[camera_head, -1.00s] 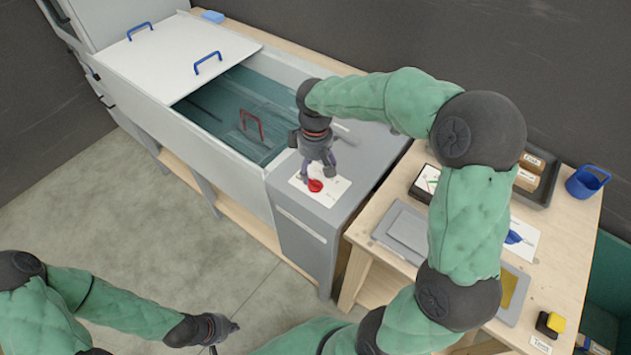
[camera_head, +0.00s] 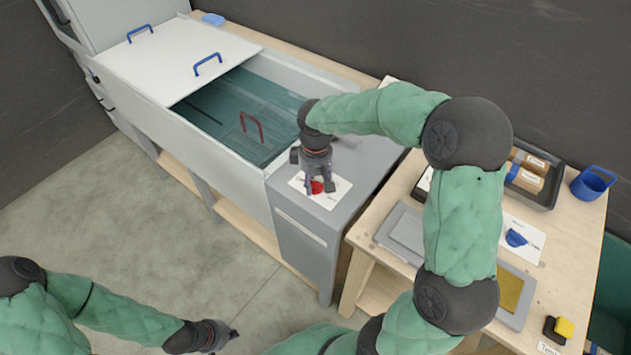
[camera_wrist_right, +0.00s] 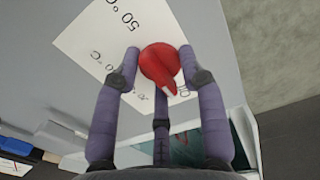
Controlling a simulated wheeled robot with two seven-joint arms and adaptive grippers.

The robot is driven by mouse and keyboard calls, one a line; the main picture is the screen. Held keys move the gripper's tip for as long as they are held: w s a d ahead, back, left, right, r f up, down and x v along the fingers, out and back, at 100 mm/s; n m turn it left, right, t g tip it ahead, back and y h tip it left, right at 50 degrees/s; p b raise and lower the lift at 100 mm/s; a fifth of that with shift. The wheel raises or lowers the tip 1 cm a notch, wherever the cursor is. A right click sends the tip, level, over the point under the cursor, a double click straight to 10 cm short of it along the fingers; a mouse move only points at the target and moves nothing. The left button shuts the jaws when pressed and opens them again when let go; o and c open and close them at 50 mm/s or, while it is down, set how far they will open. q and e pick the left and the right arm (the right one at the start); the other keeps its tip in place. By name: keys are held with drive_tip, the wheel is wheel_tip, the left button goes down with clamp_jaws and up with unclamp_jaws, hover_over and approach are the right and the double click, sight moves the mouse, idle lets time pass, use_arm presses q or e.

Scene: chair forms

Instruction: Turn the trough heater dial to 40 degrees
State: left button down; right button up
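The red heater dial (camera_head: 317,187) sits on a white label card (camera_head: 338,190) on top of the grey cabinet at the end of the trough. In the right wrist view the dial (camera_wrist_right: 160,64) has a pointer aimed toward the lower right of the picture. The card (camera_wrist_right: 85,45) reads "50 °C" at upper left; other markings are partly hidden. My right gripper (camera_head: 318,190) is over the dial. In the wrist view its fingers (camera_wrist_right: 157,65) are spread on both sides of the dial; contact is unclear. My left gripper (camera_head: 225,338) is low at the bottom left, away from the dial.
The water-filled trough (camera_head: 285,75) with a partly covering white lid (camera_head: 165,55) is beside the cabinet. Open floor lies at left.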

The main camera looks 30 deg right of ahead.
drive_tip(key=shift+m, duration=0.5)
drive_tip(key=m+p, duration=0.2)
drive_tip(key=m, duration=0.1)
drive_tip(key=shift+r+m, duration=0.1)
drive_tip(key=shift+m, duration=0.3)
drive_tip(key=m, duration=0.2)
drive_tip(key=shift+m, duration=0.4)
drive_tip(key=m+p, duration=0.1)
drive_tip(key=m, duration=0.2)
drive_tip(key=shift+m, duration=0.3)
drive_tip(key=m, duration=1.2)
drive_tip(key=shift+m, duration=0.3)
